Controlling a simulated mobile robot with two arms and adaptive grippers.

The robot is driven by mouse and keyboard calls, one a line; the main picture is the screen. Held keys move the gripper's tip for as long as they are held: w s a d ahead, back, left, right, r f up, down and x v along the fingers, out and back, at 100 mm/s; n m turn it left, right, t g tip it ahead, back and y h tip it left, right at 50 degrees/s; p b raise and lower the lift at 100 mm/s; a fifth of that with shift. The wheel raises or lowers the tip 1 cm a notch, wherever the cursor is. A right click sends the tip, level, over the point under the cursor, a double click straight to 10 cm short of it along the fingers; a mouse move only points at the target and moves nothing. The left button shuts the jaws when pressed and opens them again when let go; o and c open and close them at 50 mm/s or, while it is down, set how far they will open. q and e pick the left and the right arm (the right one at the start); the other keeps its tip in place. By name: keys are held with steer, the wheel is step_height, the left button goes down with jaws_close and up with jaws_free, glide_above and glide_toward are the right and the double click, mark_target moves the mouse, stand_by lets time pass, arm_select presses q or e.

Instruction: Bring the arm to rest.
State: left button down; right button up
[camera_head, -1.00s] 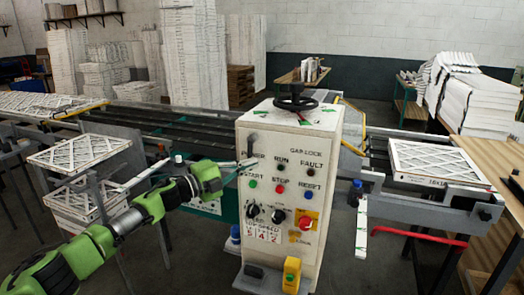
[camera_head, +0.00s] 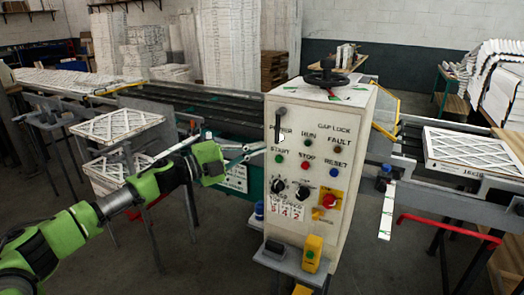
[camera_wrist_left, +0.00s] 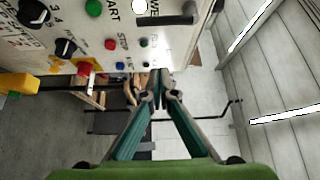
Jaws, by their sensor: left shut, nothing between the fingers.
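My left arm is green and black and comes in from the lower left in the head view. Its gripper (camera_head: 254,150) is shut and empty, just left of the control cabinet's front panel. In the left wrist view the gripper (camera_wrist_left: 159,75) shows its teal fingers closed together at the tips. The white control cabinet (camera_head: 318,235) carries knobs, coloured buttons and a red stop knob (camera_head: 328,200). Its panel also fills the upper left of the left wrist view (camera_wrist_left: 110,55). Whether the fingertips touch the cabinet I cannot tell. My right gripper is not in view.
A conveyor (camera_head: 220,120) runs behind the cabinet. Framed filters (camera_head: 118,125) are stacked on a stand at left, and another filter (camera_head: 470,152) lies on the right-hand conveyor. A yellow box (camera_head: 312,252) sits at the cabinet's foot. A red rail (camera_head: 448,229) is at right.

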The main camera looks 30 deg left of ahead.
arm_select(q)
steer(key=shift+w+a+f, duration=0.1)
steer(key=shift+a+f, duration=0.05)
steer(key=shift+a, duration=0.1)
